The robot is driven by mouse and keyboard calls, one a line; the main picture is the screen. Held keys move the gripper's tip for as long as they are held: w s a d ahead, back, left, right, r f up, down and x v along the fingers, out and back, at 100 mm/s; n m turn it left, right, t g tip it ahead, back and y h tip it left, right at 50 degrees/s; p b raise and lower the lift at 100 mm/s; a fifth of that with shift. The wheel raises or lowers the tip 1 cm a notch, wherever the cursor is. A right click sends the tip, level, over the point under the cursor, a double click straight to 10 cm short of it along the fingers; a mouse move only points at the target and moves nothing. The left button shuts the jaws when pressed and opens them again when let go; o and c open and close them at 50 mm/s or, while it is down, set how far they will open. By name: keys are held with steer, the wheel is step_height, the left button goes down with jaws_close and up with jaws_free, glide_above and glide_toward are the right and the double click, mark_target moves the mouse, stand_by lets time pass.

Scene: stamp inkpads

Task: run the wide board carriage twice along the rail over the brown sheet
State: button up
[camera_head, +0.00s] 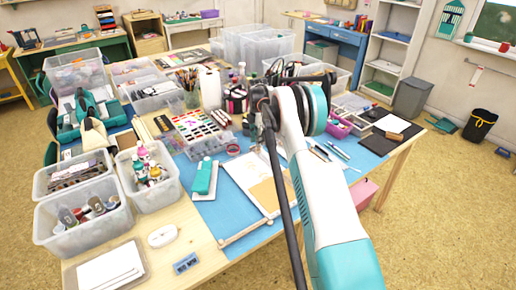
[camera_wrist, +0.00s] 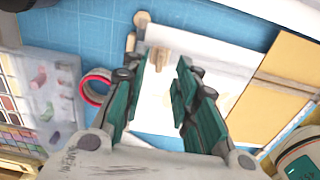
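My gripper (camera_wrist: 163,72) is open, its teal-padded fingers apart with nothing gripped between them. It points down at a white board (camera_wrist: 160,110), which also shows in the head view (camera_head: 240,167). A short wooden piece (camera_wrist: 157,42) lies at one end of the white board, near the fingertips; I cannot tell whether it belongs to the carriage. The brown sheet (camera_wrist: 283,68) is on the right in the wrist view and nearer me in the head view (camera_head: 265,195). A wooden bar (camera_head: 250,232) lies along the near edge. My arm hides part of the board's right side.
A teal block (camera_head: 203,177) on a white base stands left of the board. A tape ring (camera_wrist: 95,87) and a paint palette (camera_wrist: 40,100) lie beyond it. Clear bins (camera_head: 85,225) crowd the left. Pens (camera_head: 338,151) lie right on the blue mat (camera_head: 222,215).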

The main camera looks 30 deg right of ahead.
mark_target(258, 149)
steer(key=shift+f+b, duration=0.4)
steer(key=shift+f, duration=1.45)
jaws_close()
